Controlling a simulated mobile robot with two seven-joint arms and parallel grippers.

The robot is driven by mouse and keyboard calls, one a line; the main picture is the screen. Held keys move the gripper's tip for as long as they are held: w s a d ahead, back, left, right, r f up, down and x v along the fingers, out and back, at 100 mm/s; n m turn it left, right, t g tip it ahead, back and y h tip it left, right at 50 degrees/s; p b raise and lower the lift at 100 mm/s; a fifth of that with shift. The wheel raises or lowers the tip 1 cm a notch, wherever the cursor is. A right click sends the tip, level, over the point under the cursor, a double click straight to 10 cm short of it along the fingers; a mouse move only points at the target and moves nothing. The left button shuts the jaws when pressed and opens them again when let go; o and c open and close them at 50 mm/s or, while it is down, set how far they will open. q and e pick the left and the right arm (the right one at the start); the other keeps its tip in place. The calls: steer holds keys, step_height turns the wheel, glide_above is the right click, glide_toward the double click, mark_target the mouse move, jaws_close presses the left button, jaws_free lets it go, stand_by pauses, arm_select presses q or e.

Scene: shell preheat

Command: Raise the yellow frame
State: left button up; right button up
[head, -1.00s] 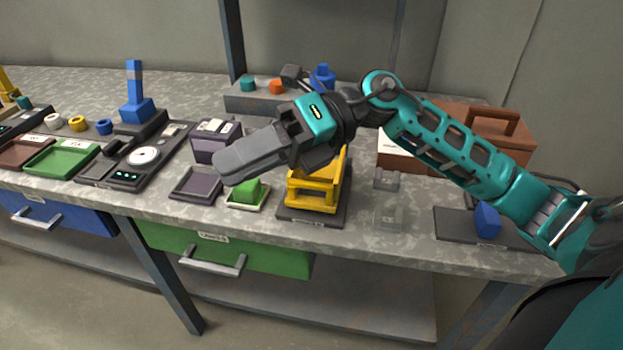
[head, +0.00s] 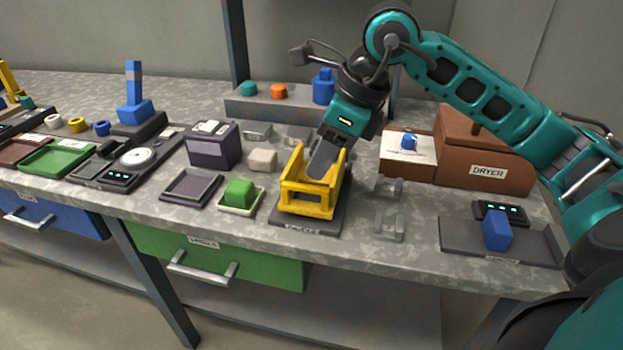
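The yellow frame (head: 308,204) stands upright on a dark base plate (head: 296,223) near the front middle of the bench. My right gripper (head: 320,172) points down from above, with its grey fingers at the back part of the frame, between its raised sides. The fingertips are partly hidden by the frame, so I cannot tell whether they touch it or how far apart they are. My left gripper is out of view.
A green block (head: 239,193) in a small tray sits left of the frame. Grey clips (head: 389,226) stand close on its right. A brown dryer (head: 484,160) and a blue block (head: 497,230) are farther right. A purple box (head: 212,146) stands behind left.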

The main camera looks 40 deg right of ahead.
mark_target(306, 186)
steer(key=x, duration=0.5)
steer(key=shift+r, duration=0.1)
jaws_close()
stand_by(0.6)
